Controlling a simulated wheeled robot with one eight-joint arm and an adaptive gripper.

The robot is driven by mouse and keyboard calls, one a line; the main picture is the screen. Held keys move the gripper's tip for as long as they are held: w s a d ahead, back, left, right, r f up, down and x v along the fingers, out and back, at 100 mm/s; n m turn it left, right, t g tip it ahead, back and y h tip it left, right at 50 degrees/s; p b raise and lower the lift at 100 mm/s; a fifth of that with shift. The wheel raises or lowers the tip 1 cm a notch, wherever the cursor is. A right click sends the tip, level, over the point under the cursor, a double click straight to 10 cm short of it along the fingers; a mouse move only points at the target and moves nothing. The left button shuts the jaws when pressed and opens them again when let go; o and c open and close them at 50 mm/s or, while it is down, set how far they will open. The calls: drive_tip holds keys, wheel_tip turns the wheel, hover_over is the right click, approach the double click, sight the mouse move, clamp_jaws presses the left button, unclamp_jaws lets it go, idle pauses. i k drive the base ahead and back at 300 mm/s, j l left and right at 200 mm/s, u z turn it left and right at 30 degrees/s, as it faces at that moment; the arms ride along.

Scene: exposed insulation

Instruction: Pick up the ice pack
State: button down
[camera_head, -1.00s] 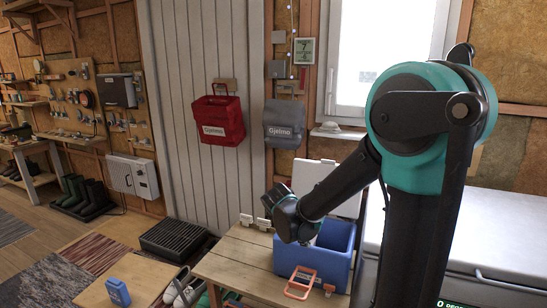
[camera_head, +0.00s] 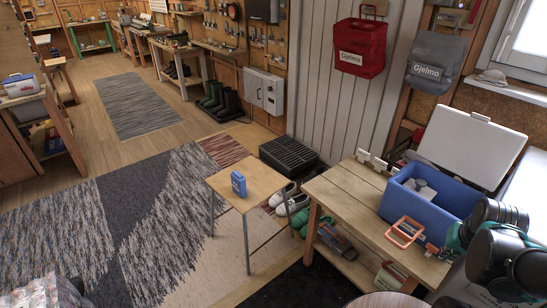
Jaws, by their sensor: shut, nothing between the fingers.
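The ice pack appears to be the small blue block (camera_head: 238,184) standing upright on a small wooden side table (camera_head: 262,176) near the middle of the view. A blue cooler box (camera_head: 400,204) with its white lid (camera_head: 472,140) open stands on the wooden bench to the right. Pale containers (camera_head: 424,190) show inside the cooler. Black and teal parts of my arm are at the lower right, in front of the cooler's right end. My gripper's fingers cannot be made out, and nothing of mine is near the blue block.
The wooden bench (camera_head: 345,190) has an orange-red handled item (camera_head: 405,232) at its front edge. Shoes (camera_head: 292,200) lie on the floor between side table and bench. A black slatted box (camera_head: 288,157) stands behind. Rug-covered floor (camera_head: 140,215) is open on the left.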

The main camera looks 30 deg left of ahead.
sight(238, 181)
drive_tip(key=u, duration=1.65)
drive_tip(key=i, duration=0.5)
